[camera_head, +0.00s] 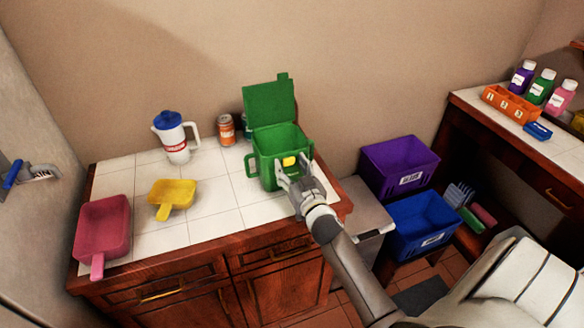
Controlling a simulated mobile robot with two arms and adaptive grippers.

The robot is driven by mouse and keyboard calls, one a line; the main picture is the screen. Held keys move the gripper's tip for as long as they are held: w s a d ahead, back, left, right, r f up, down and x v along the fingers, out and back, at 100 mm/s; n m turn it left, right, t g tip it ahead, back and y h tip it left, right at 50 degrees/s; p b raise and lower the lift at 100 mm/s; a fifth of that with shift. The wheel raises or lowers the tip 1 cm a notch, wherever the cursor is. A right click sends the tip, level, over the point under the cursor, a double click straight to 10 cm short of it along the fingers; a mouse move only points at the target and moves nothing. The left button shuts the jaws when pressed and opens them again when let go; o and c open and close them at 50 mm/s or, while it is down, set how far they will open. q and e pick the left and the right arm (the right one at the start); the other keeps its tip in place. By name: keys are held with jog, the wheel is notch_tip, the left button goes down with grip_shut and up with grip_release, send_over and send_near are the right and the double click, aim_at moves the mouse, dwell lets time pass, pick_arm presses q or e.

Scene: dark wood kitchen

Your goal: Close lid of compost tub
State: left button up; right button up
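The green compost tub (266,171) stands on the white tiled counter, near its right end. Its green lid (270,104) is raised upright at the back of the tub, with a small tab on its top edge. A yellow patch shows on the tub's front. My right gripper (292,168) is at the tub's front right, with its fingers spread apart and nothing seen between them. Whether a finger touches the tub, I cannot tell. My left gripper is not in view.
On the counter (222,214) are a white pitcher (175,140) with a blue lid, a can (226,130), a yellow scoop (172,194) and a pink scoop (102,226). Purple (398,166) and blue (420,222) bins stand right. Wall is close behind the tub.

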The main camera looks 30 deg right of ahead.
grip_shut()
jog(key=shift+w, duration=0.1)
dwell(0.4)
jog(key=shift+o, duration=0.4)
grip_release()
jog(key=v, duration=1.2)
